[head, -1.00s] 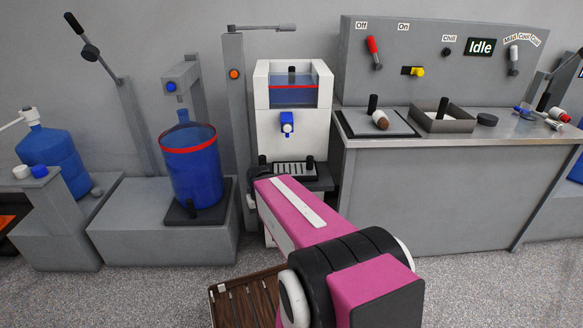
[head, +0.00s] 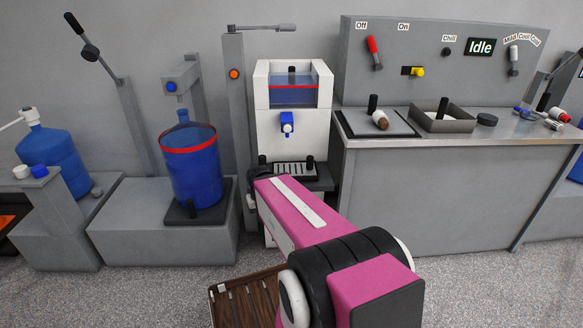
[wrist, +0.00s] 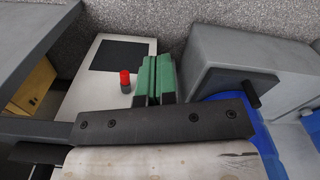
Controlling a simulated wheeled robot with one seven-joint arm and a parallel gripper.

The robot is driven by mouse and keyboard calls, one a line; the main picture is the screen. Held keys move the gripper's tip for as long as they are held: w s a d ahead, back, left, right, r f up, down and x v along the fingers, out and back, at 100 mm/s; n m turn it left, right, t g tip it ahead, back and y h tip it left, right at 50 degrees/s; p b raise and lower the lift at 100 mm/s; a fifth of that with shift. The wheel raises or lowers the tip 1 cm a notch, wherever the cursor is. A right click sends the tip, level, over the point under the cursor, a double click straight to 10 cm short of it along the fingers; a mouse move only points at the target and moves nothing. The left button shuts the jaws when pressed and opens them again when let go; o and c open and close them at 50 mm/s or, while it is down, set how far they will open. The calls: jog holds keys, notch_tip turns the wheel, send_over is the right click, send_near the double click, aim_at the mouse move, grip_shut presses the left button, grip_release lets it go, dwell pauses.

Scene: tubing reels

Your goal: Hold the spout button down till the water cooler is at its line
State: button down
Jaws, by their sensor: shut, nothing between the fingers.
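The white water cooler (head: 264,125) stands against the wall, with a windowed tank (head: 293,96) and a red line (head: 292,87) across it. The exact water level is hard to read. A blue tap (head: 287,123) is on its front. An orange button (head: 234,73) sits on the grey post beside it. Left of that, a blue jug (head: 196,173) with a red band stands under a grey spout post with a blue button (head: 171,87).
A steel bench (head: 450,140) with a control panel reading Idle stands at the right. A brown slatted tray (head: 245,300) lies low in front. In the wrist view, a red-topped cylinder (wrist: 125,82) and a grey block (wrist: 240,60) with a black peg flank my fingers.

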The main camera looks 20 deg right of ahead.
aim_at(232, 76)
jog(key=w+a+r+m+t+y, duration=0.25)
jog(key=w+r+m+t, duration=0.45)
jog(key=w+r, duration=1.05)
jog(key=w+r+m+t, duration=0.1)
jog(key=w+r+m, duration=0.2)
jog(key=r, duration=0.5)
jog(key=w+r+m+t+y, duration=0.1)
jog(key=w+r+m+t, duration=0.1)
jog(key=w+r+m, duration=0.2)
jog(key=w+r+m+t+y, duration=0.1)
jog(key=w+r+m+t, duration=0.1)
jog(key=w+r, duration=0.5)
notch_tip(232, 76, up, 5)
jog(key=shift+d+f+m, duration=0.1)
jog(key=shift+d+m, duration=0.15)
jog(key=shift+m, duration=0.45)
jog(key=shift+w, duration=0.15)
jog(key=shift+w+d, duration=0.45)
jog(key=shift+w, duration=0.9)
jog(key=shift+w+d, duration=0.45)
jog(key=shift+w, duration=0.9)
jog(key=shift+w+d, duration=0.45)
jog(key=shift+w, duration=0.9)
